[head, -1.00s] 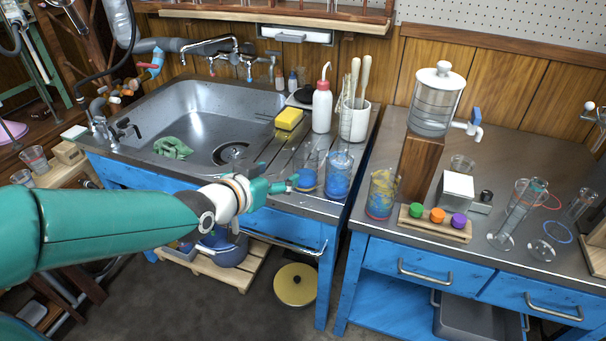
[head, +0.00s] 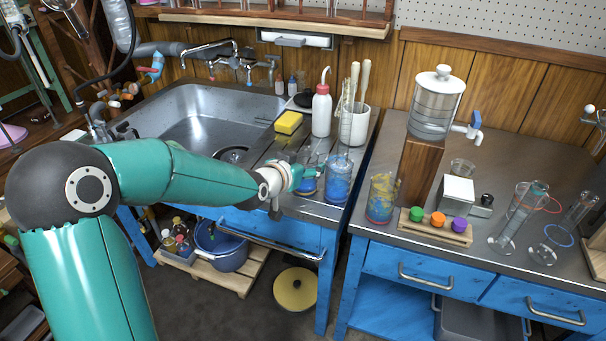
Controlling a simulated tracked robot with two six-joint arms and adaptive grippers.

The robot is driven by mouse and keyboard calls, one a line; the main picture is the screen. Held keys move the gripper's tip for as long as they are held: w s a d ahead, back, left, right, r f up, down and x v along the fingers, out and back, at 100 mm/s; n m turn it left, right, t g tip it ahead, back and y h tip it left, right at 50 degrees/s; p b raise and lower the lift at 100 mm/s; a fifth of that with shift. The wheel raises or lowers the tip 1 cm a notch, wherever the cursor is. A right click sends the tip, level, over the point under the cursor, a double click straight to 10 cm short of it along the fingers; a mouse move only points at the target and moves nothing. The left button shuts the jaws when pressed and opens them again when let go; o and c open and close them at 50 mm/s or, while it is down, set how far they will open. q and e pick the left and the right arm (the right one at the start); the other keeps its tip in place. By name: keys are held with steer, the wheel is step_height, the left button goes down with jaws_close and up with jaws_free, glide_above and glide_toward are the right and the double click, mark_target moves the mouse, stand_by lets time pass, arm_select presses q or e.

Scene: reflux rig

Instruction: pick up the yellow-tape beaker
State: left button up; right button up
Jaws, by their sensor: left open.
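My left gripper (head: 312,172) is open at the front right of the sink counter, at the left beaker (head: 307,188), which holds blue contents. The gripper hides part of that beaker, and I cannot tell whether the fingers touch it. A second clear beaker with blue contents (head: 338,182) stands just right of the fingertips. A third beaker (head: 381,199) stands on the right bench with yellow streaks on its glass and blue inside. No yellow tape band can be made out clearly on any beaker. My right gripper is not in view.
A yellow sponge (head: 288,122), a red-capped wash bottle (head: 321,112) and a white utensil pot (head: 356,122) stand behind the beakers. A gap separates the sink counter from the right bench. A rack with coloured caps (head: 436,226) sits beside the third beaker.

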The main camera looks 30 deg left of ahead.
arm_select(q)
steer(key=shift+w+f, duration=0.1)
steer(key=shift+w, duration=0.15)
steer(key=c, duration=0.9)
steer(key=shift+r, duration=0.25)
steer(key=shift+a+r+p, duration=0.1)
steer(key=shift+r+p, duration=0.2)
steer(key=shift+r, duration=0.75)
step_height(320, 180, up, 22)
steer(key=p, duration=1.5)
steer(key=shift+r, duration=0.25)
